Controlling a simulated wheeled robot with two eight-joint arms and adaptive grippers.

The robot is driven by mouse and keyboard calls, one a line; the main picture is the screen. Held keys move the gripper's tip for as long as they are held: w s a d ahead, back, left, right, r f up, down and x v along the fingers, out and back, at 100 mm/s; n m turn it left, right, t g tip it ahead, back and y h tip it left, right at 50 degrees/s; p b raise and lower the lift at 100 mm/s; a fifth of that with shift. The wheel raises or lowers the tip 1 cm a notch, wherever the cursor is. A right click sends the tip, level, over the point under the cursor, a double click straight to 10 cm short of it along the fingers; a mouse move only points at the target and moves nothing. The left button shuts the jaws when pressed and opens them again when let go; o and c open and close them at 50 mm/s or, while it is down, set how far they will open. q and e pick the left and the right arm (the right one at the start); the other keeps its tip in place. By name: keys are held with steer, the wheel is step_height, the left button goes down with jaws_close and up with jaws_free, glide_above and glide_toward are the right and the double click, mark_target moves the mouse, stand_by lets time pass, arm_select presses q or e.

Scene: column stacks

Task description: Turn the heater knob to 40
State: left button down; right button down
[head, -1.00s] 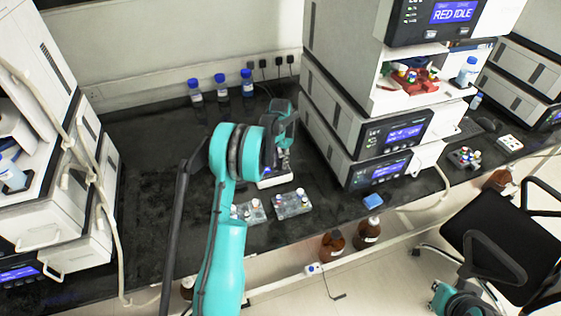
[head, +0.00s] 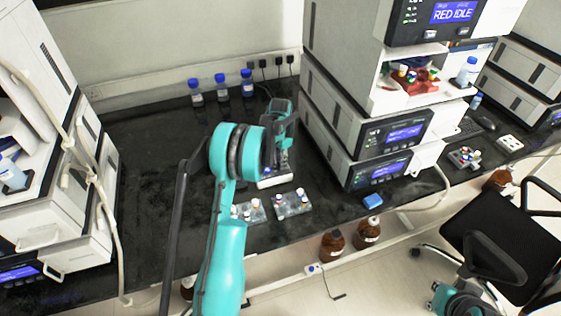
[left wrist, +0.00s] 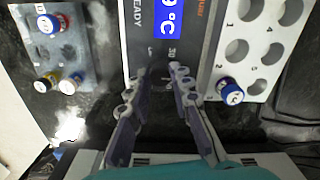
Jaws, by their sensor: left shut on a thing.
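The heater (head: 273,181) is a small white unit on the black bench in the head view, partly hidden by my left wrist. In the left wrist view, its dark panel (left wrist: 196,28) has a blue display (left wrist: 167,18) showing a 0 and °C, with READY beside it. A 30 mark shows beside my fingertips. My left gripper (left wrist: 166,72) is at the panel, its two fingers close together and shut on the knob. The knob is mostly hidden between the fingers, and its pointer cannot be read. In the head view, my left gripper (head: 284,143) is above the heater.
A white holed block (left wrist: 243,72) holds a blue-capped vial (left wrist: 229,91) close beside my fingers. Clear vial racks (head: 292,205) stand in front of the heater. Stacked instruments (head: 345,120) rise to the right. The bench to the left is clear.

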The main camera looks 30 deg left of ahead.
arm_select(q)
steer(key=c, duration=1.3)
jaws_free()
steer(key=shift+c, duration=0.2)
steer(key=shift+r, duration=0.1)
step_height(320, 180, up, 12)
